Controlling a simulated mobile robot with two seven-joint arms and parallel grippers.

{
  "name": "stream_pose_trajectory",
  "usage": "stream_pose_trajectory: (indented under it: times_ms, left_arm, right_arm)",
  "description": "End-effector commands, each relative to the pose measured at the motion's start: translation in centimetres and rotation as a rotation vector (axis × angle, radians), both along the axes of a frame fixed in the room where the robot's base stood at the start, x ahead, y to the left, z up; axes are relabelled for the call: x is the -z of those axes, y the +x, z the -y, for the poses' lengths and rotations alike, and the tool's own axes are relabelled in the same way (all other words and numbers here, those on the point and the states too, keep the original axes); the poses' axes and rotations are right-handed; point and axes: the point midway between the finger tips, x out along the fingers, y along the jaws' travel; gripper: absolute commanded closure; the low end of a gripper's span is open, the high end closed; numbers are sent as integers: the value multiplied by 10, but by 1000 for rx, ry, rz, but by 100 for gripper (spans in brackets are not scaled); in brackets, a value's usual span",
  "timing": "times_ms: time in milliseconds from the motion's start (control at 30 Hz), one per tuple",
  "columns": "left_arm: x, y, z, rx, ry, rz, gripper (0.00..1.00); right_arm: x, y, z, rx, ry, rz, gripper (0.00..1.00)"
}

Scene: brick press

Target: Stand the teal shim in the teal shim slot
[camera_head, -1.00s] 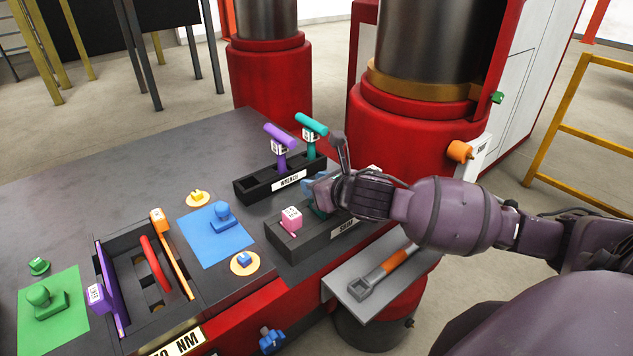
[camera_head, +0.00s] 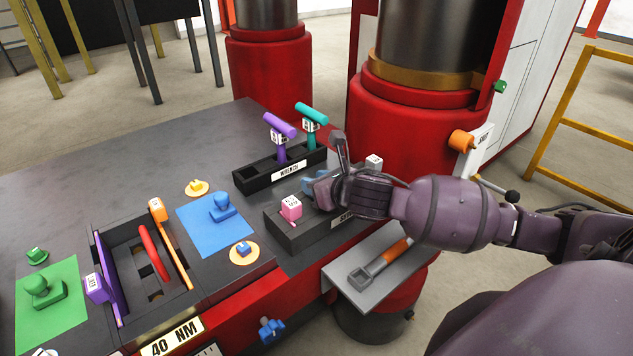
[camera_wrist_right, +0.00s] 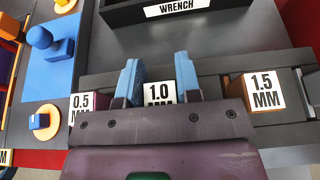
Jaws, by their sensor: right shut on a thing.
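My right gripper (camera_head: 318,187) is over the middle of the dark shim rack (camera_head: 296,242). In the right wrist view, its blue fingers (camera_wrist_right: 158,84) are shut on a block tagged 1.0 MM (camera_wrist_right: 159,94), one finger on each side. The block's tag stands in line with the rack's other tags. I take this block to be the teal shim, but its coloured body is hidden behind my gripper. I cannot tell how deep it sits in the rack. The teal shim slot cannot be made out. My left gripper is not in view.
In the rack, a pink 0.5 MM shim (camera_head: 291,208) and a 1.5 MM shim (camera_wrist_right: 262,92) flank the gripper. The wrench rack (camera_head: 260,180) with purple and teal handles stands behind. A press well (camera_head: 133,262) holds purple and orange plates.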

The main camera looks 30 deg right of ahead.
Motion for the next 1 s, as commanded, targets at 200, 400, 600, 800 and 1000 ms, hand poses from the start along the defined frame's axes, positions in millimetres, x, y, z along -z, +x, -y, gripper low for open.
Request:
stream_pose_trajectory:
  times_ms: [200,400,600,800,1000]
  left_arm:
    - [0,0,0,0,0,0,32]
    - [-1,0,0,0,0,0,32]
    - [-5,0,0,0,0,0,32]
    - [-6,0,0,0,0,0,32]
    - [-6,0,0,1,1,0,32]
  right_arm:
    - [0,0,0,0,0,1,96]
    - [-1,0,0,0,0,1,96]
    - [1,0,0,0,0,-1,96]
    - [2,0,0,0,0,1,96]
    - [2,0,0,0,0,1,56]
